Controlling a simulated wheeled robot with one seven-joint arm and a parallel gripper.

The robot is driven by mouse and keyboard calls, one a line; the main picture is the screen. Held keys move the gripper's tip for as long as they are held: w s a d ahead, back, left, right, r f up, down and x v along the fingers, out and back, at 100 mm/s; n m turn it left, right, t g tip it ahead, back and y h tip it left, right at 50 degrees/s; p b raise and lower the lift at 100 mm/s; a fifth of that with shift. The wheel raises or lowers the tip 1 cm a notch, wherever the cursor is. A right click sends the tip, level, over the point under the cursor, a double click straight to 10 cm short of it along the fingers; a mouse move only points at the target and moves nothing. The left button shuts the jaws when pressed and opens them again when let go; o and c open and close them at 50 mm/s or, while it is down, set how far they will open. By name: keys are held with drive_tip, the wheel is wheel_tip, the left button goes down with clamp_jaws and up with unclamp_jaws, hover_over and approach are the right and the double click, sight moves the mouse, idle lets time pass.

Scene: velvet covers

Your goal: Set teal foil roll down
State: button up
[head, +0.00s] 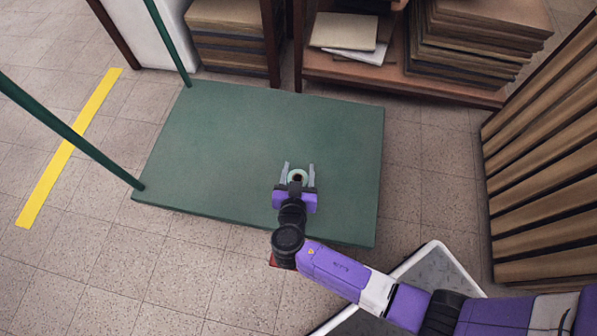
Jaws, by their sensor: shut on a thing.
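The teal foil roll (298,174) is a small pale-teal ring with a dark centre, seen from above in the head view. My gripper (298,169) is shut on it, with a grey finger on either side. The gripper and roll are over the right front part of a flat green platform (240,125). From this angle I cannot tell whether the roll touches the platform or hangs just above it. The roll's lower side is hidden.
The platform is otherwise bare. Green posts (70,136) rise at its left side. Shelves with stacked boards (465,45) stand behind it, and slatted boards (545,150) stand at the right. A yellow floor stripe (70,146) runs at the left.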

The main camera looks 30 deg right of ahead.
drive_tip(key=shift+f, duration=0.15)
drive_tip(key=o, duration=1.5)
drive_tip(key=shift+r, duration=0.25)
drive_tip(key=shift+s+a+r+p, duration=0.15)
drive_tip(key=shift+s+a+p, duration=0.05)
drive_tip(key=shift+s+p, duration=0.1)
drive_tip(key=p+v, duration=0.3)
drive_tip(key=v, duration=0.8)
drive_tip(key=shift+a, duration=0.1)
